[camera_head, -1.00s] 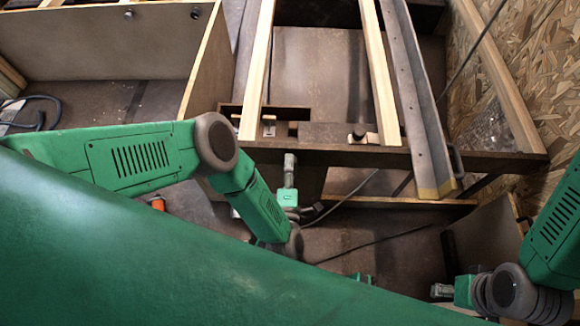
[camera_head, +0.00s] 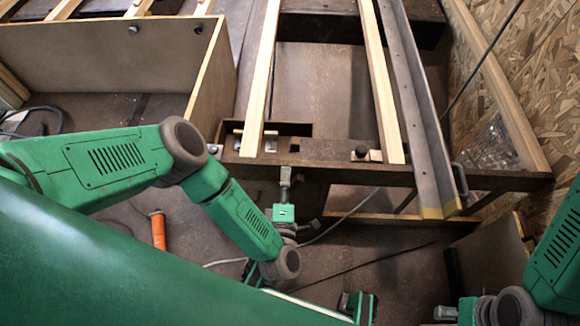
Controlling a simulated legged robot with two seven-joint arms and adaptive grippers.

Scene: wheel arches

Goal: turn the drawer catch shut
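A small black knob beside a light wooden block (camera_head: 361,153) sits on the dark front beam of the frame, between two wooden rails. It may be the drawer catch, but I cannot tell for sure. My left gripper (camera_head: 285,175) points up the picture, just below the beam and left of the knob. It is apart from the knob and seen narrow, so its finger gap does not show. My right gripper (camera_head: 445,313) is low at the lower right, far from the beam. Its fingers are small and partly cut off by the picture edge.
A shallow dark tray (camera_head: 303,129) lies behind the beam. A long grey metal angle (camera_head: 425,130) runs down the right. An orange cylinder (camera_head: 158,230) stands on the floor at left. A chipboard wall (camera_head: 540,80) closes the right side. Cables cross the floor.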

